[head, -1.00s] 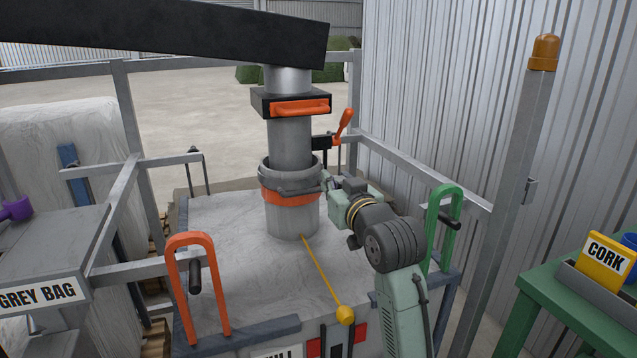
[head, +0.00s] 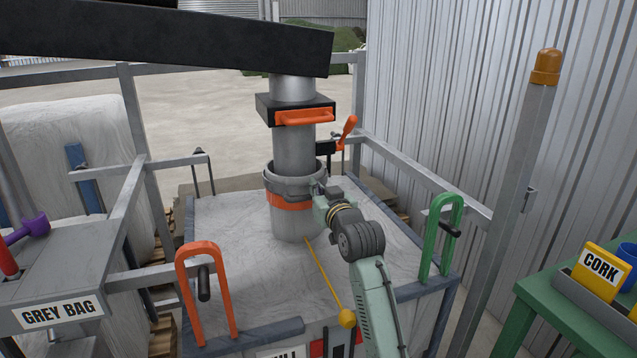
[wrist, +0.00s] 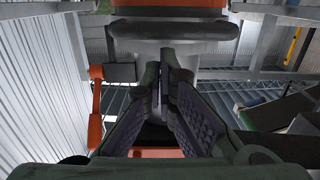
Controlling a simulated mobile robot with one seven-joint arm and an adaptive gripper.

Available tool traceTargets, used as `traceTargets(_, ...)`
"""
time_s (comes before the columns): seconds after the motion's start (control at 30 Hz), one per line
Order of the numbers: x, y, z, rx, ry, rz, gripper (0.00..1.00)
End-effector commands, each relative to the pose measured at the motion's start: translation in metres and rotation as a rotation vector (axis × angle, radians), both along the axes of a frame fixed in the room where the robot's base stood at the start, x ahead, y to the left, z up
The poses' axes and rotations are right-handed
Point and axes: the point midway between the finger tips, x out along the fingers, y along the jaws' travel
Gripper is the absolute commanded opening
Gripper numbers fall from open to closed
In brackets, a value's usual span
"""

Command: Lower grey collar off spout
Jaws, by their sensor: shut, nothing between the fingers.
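The grey collar (head: 295,180) rings the lower part of the grey spout (head: 293,148), just above an orange band (head: 291,203). Below the band, the pale grey sleeve runs down to the top of the white bag (head: 235,235). My gripper (head: 318,190) is at the right side of the collar, close against it; I cannot tell whether it touches. In the wrist view my gripper (wrist: 166,75) is shut, its two textured fingers converging with nothing held. The fingertips' contact point is hidden in the head view.
An orange slide handle (head: 303,117) and an orange lever (head: 347,130) sit above the collar. An orange loop handle (head: 205,290) and a green one (head: 442,235) stand at the frame's front. A yellow rod (head: 325,275) slants between them. A corrugated wall (head: 430,90) bounds the right.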

Motion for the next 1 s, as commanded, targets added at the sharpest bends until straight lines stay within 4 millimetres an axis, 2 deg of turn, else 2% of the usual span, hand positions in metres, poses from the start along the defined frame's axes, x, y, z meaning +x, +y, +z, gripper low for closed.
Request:
traceTargets(0.27,0.0,0.0,-0.003,0.001,0.0,0.0,0.0)
traceTargets(0.37,0.0,0.0,-0.017,0.003,0.002,0.0,0.0)
traceTargets(0.7,0.0,0.001,-0.097,0.003,0.004,0.002,0.0)
traceTargets(0.83,0.0,0.0,-0.112,0.003,0.002,0.001,0.0)
traceTargets(1.0,0.0,0.0,-0.117,0.0,0.001,0.0,0.0)
